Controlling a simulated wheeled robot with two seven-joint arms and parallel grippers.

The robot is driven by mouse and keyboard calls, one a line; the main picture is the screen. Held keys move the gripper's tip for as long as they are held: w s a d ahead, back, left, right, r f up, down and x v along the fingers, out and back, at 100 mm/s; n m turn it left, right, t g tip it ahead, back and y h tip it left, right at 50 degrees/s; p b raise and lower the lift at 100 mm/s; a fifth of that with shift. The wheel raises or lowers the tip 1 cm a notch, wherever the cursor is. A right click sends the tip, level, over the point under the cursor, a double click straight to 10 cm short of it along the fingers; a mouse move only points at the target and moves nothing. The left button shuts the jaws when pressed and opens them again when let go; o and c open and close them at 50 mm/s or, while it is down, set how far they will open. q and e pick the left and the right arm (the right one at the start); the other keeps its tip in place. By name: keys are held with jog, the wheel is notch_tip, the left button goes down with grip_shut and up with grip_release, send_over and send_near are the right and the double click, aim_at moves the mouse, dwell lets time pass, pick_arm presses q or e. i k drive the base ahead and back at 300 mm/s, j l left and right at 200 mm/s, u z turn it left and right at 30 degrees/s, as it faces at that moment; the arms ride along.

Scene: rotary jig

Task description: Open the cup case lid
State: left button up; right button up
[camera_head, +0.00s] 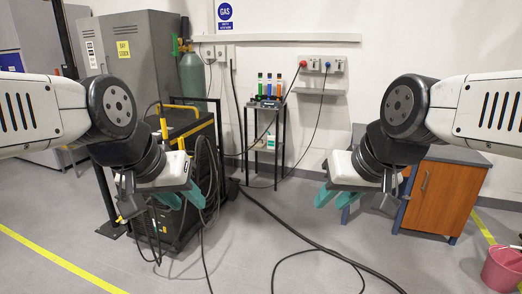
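I cannot make out a cup case or its lid in the head view. My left gripper (183,199) hangs left of the middle, in front of the dark welding machine, with its two teal fingers apart and nothing between them. My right gripper (337,198) hangs right of the middle, in front of the wooden cabinet's left side. Its teal fingers are also apart and empty. Both grippers are in the air, touching nothing that I can see.
A dark wheeled machine (185,135) stands at left, by a green gas cylinder (192,75) and grey locker (130,55). A narrow rack (266,140) holds bottles. A wooden cabinet (440,196) and pink bucket (503,269) stand right. Black cables (300,236) cross the otherwise open floor.

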aim_at(273, 103)
jog(key=i, duration=2.1)
jog(key=i+j, duration=0.1)
jog(key=i, duration=2)
jog(key=l+z, duration=0.05)
jog(key=l, duration=0.05)
